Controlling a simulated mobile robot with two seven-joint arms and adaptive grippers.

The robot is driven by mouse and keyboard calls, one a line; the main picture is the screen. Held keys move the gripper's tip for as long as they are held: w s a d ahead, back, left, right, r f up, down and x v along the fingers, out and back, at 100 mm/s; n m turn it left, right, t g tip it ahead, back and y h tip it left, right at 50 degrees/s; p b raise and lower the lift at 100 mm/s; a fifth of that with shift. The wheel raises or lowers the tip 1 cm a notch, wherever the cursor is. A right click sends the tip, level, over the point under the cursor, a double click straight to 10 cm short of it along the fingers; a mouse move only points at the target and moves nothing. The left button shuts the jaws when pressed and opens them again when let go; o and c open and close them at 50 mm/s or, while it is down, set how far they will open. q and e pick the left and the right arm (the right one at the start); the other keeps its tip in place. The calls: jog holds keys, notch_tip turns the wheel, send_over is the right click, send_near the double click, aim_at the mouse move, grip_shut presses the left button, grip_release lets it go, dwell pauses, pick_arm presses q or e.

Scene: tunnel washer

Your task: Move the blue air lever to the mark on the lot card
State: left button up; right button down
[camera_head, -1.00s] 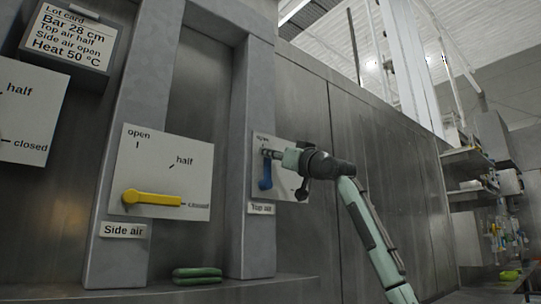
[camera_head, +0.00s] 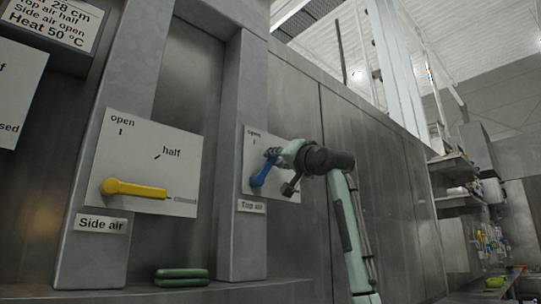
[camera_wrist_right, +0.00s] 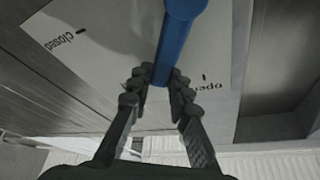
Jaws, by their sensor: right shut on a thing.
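The blue air lever (camera_head: 261,174) is on the "Top air" plate (camera_head: 247,185). Its broad end is low and its arm tilts up to the right. My right gripper (camera_head: 273,155) is shut on its upper end. In the right wrist view the fingers (camera_wrist_right: 162,78) close around the end of the blue lever (camera_wrist_right: 178,35), between the "closed" and "open" labels; no "half" label shows there. The lot card (camera_head: 50,22) is cut off at top left; it shows "op air half", "Side air open" and "Heat 50 °C". My left gripper is out of view.
A yellow lever (camera_head: 135,189) on the "Side air" plate (camera_head: 183,150) points right to "closed". Green folded items (camera_head: 181,277) lie on the ledge below. Shelves (camera_head: 455,182) stand at far right.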

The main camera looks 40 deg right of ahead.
jog(key=shift+d+f+m+g+h, duration=0.2)
jog(key=shift+d+f+m+h, duration=0.15)
jog(key=shift+m, duration=0.4)
jog(key=shift+d+f+m+g+h, duration=0.2)
jog(key=shift+d+m+h, duration=0.15)
jog(key=shift+m, duration=0.4)
jog(key=shift+w, duration=0.1)
jog(key=c, duration=1.4)
grip_release()
jog(key=v, duration=1.2)
